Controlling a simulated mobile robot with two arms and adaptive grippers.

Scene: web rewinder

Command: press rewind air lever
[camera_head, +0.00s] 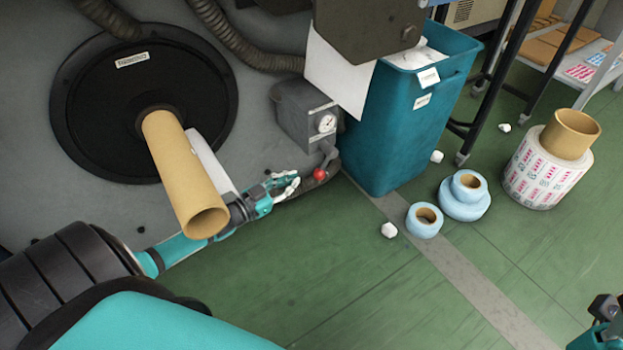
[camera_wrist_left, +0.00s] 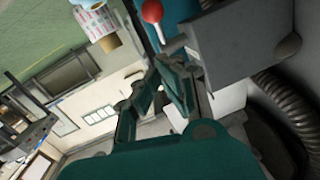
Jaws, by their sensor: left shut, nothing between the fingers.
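The rewind air lever has a red ball knob (camera_head: 320,174) on a short dark arm. It hangs below a grey box (camera_head: 302,112) with a round gauge, low on the machine's front. In the left wrist view the red knob (camera_wrist_left: 152,11) shows at the top edge. My left gripper (camera_head: 294,184) is shut and empty, just left of the knob with a small gap between them in the head view. Its fingers (camera_wrist_left: 160,84) also show in the left wrist view. Part of my right gripper (camera_head: 605,308) shows at the bottom right corner; its fingertips cannot be made out.
A cardboard core (camera_head: 182,170) sticks out from the black disc (camera_head: 90,110) above my left forearm. A teal bin (camera_head: 395,140) with white waste stands right of the lever. Blue rolls (camera_head: 464,205) and a printed roll (camera_head: 540,178) stand on the green floor. The floor in front is mostly clear.

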